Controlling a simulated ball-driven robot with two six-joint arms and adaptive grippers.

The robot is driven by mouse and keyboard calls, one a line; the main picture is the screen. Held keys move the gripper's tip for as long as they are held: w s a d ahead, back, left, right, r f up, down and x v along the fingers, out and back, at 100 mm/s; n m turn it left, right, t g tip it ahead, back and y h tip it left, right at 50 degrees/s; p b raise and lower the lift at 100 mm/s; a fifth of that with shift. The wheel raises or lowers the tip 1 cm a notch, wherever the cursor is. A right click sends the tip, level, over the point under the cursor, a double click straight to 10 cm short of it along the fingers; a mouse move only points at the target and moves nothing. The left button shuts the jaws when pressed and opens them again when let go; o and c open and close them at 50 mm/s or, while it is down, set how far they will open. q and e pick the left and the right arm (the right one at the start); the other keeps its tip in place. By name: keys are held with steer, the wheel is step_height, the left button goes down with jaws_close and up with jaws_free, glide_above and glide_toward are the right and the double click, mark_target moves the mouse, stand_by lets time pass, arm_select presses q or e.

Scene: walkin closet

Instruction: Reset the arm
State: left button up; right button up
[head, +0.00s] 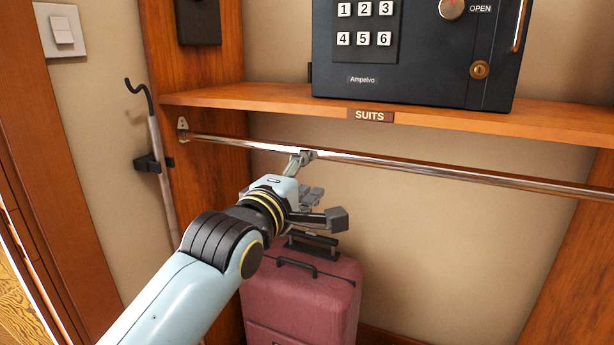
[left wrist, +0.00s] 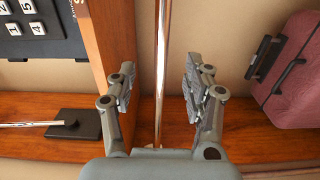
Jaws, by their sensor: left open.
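My left arm reaches in from the lower left in the head view. Its gripper (head: 318,187) is just under and in front of the chrome hanging rail (head: 420,170). In the left wrist view the gripper (left wrist: 158,85) is open, with its two fingers spread apart. The rail (left wrist: 162,50) shows between the fingers, and neither finger appears to touch it. Nothing is held. My right gripper does not show in either view.
A dark safe (head: 415,50) stands on the wooden shelf (head: 250,97) above the rail. A maroon suitcase (head: 300,300) stands below my gripper. A hooked pole (head: 158,165) is clipped at the left by the wooden upright. The space under the rail at right is clear.

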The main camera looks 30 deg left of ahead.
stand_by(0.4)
arm_select(q)
steer(key=s+a+f+m+g, duration=0.1)
steer(key=s+f+g, duration=0.2)
steer(key=f, duration=0.9)
steer(key=s+f+m+g, duration=0.15)
steer(key=s+f, duration=0.25)
steer(key=f, duration=0.8)
steer(key=s+a+f+m+g, duration=0.1)
steer(key=s+f+m+g, duration=0.15)
steer(key=s+f, duration=0.5)
steer(key=s+a+f+m+g, duration=0.1)
steer(key=s+f+g, duration=0.25)
steer(key=f, duration=0.65)
steer(key=s+a+f+m+g, duration=0.1)
steer(key=s+f+m, duration=0.3)
steer(key=s, duration=0.7)
steer(key=s+a+f+m+g, duration=0.1)
steer(key=s+f+m+g, duration=0.2)
steer(key=s, duration=0.9)
steer(key=s+a+f+m+g, duration=0.1)
steer(key=s+f+m+g, duration=0.2)
steer(key=s+f+m, duration=0.3)
steer(key=s+f, duration=0.3)
steer(key=s, duration=0.3)
steer(key=shift+s+a, duration=0.25)
steer(key=shift+f, duration=0.1)
